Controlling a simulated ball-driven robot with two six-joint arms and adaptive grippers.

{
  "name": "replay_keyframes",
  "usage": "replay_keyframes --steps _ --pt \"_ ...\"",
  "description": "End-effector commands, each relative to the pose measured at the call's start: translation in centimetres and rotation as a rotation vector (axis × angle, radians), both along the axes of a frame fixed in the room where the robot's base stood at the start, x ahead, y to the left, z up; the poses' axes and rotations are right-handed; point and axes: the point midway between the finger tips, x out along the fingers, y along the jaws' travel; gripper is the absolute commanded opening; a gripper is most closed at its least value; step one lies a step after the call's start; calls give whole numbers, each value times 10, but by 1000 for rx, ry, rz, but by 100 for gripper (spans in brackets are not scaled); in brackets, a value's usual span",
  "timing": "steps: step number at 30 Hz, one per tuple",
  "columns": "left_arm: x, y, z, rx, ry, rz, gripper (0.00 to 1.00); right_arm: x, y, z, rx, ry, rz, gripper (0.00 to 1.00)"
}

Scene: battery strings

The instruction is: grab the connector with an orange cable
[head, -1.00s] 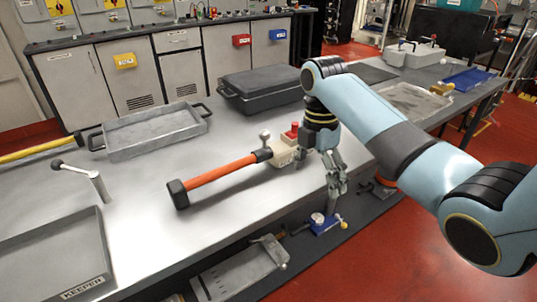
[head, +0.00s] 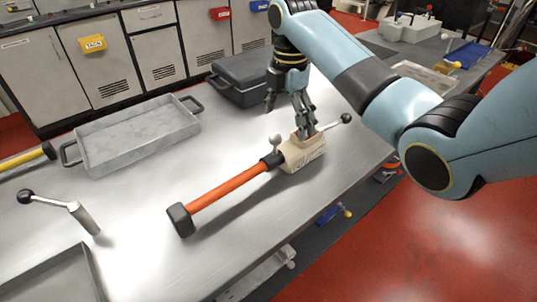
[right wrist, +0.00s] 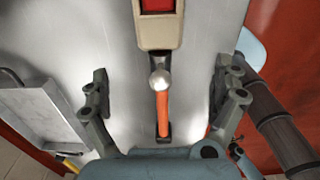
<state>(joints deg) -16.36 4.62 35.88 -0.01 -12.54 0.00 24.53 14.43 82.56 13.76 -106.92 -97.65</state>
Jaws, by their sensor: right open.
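The connector (head: 305,157) is a beige block with a silver ball-topped lever and a black-knobbed lever. It lies on the metal bench. Its thick orange cable (head: 225,187) runs to the lower left and ends in a black block (head: 180,219). My right gripper (head: 289,112) is open above and behind the connector, partly covering it. In the right wrist view, the open fingers of the gripper (right wrist: 160,88) stand wide on both sides of the orange cable (right wrist: 162,113) and silver ball. The connector (right wrist: 158,32) with its red top shows ahead of them. My left gripper is not in view.
A grey tray (head: 78,150) with handles and a dark lidded case (head: 240,95) stand at the back of the bench. A lever (head: 60,203) stands at the left, near another tray (head: 60,272). The bench front is clear.

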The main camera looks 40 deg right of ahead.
Motion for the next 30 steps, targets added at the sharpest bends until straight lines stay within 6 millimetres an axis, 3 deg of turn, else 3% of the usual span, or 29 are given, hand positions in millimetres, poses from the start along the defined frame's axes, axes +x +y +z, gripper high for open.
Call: replay_keyframes --steps 4,9,21,29,30 --pt "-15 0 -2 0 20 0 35 -1 1 -27 2 4 -1 96" --pt "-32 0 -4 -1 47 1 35 0 1 -45 0 2 0 96" --pt "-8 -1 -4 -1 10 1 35 3 5 -95 0 3 0 96" --pt "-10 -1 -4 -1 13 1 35 3 5 -98 0 1 0 96" --pt "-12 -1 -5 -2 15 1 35 3 5 -98 0 1 0 92"
